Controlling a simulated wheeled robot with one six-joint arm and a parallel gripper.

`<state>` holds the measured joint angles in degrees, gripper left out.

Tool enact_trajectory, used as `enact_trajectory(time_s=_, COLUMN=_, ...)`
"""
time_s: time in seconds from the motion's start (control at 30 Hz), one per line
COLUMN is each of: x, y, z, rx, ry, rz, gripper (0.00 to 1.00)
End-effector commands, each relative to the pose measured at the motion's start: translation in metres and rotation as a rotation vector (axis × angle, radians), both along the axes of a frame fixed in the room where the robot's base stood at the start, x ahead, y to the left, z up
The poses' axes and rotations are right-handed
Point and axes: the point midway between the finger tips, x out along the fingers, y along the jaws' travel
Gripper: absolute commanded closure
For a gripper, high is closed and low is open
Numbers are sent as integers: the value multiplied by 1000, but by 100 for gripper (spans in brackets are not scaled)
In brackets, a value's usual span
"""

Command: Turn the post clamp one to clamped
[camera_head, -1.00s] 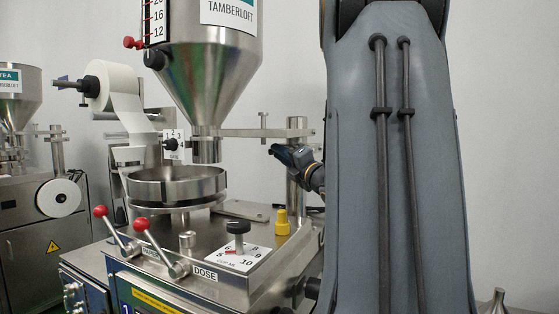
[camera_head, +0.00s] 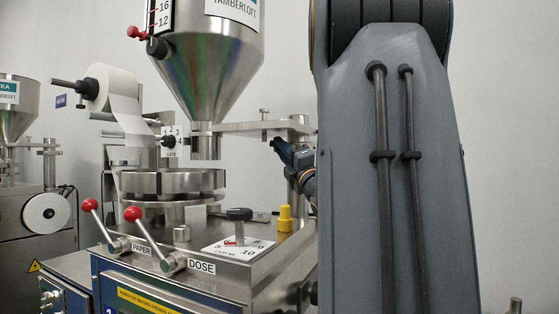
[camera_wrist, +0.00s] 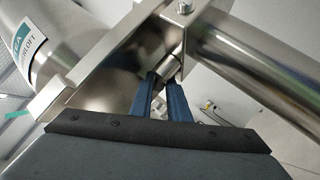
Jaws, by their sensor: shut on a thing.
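My gripper (camera_head: 276,146) is beside the steel post (camera_head: 291,192), just under the hopper's bracket arm (camera_head: 240,129). In the wrist view its two blue fingers (camera_wrist: 164,88) are shut on the end of a small metal clamp handle (camera_wrist: 172,66), which I take to be the post clamp. The handle sticks out from the bracket (camera_wrist: 100,75), close to the thick round post (camera_wrist: 255,75). The fingers hide its tip. In the head view the handle is hidden behind my gripper, so I cannot tell its setting.
The steel hopper (camera_head: 208,62) hangs over the round pan (camera_head: 172,186). My own arm covers the right side.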

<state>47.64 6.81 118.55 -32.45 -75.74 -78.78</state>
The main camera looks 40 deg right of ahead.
Motion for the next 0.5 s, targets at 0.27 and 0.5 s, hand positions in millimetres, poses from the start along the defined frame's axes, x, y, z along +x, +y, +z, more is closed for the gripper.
enact_trajectory(time_s=0.27, x=0, y=0, z=1, rx=9, ry=-24, rz=0, gripper=100)
enact_trajectory(time_s=0.5, x=0, y=0, z=1, rx=9, ry=-23, rz=1, gripper=80)
